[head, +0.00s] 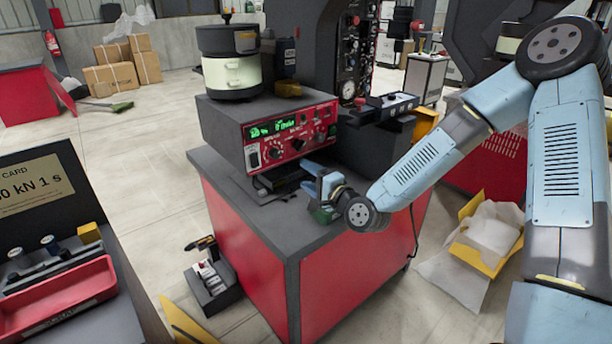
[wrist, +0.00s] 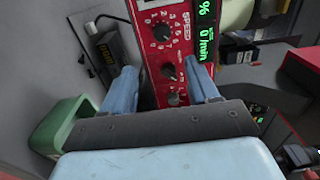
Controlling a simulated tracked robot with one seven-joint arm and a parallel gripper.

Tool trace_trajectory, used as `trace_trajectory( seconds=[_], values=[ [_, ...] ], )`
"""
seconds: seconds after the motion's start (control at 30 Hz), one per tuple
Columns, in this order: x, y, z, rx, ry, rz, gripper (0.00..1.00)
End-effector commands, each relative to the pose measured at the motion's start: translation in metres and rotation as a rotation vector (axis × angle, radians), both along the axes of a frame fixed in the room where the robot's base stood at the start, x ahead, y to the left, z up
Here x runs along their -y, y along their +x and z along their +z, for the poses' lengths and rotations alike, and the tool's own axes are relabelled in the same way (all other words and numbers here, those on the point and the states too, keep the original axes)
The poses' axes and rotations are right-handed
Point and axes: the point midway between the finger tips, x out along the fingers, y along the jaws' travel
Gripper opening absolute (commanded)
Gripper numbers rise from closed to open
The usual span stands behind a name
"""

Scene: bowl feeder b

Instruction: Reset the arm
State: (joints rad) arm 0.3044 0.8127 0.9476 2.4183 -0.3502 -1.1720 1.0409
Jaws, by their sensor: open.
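My gripper (head: 310,178) is at the end of my pale blue arm, which reaches in from the right over the red and grey cabinet. It is low in front of the controller box (head: 268,125), which has a red panel, knobs and a green display. In the wrist view, the two blue fingers of my gripper (wrist: 163,82) are apart. The red panel (wrist: 165,42), with its SPEED dial and a smaller knob, shows between and beyond them. I see nothing held. Whether a finger touches the panel I cannot tell.
A feeder bowl unit (head: 230,75) stands on the controller box. A dark device (head: 375,130) is right of it on the cabinet (head: 272,222). A red tray (head: 55,300) is at lower left. A yellow box with plastic wrap (head: 485,240) lies on the floor at right.

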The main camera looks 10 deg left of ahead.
Motion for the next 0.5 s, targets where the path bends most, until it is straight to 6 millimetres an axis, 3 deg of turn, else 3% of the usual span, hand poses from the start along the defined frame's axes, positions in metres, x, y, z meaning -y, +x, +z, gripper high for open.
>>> trace_trajectory(
  seconds=[0.27, 0.5],
  values=[
    [0.000, 0.000, 0.000, 0.006, -0.018, 0.003, 0.60],
    [0.014, 0.001, -0.009, 0.056, -0.257, 0.030, 0.60]
  ],
)
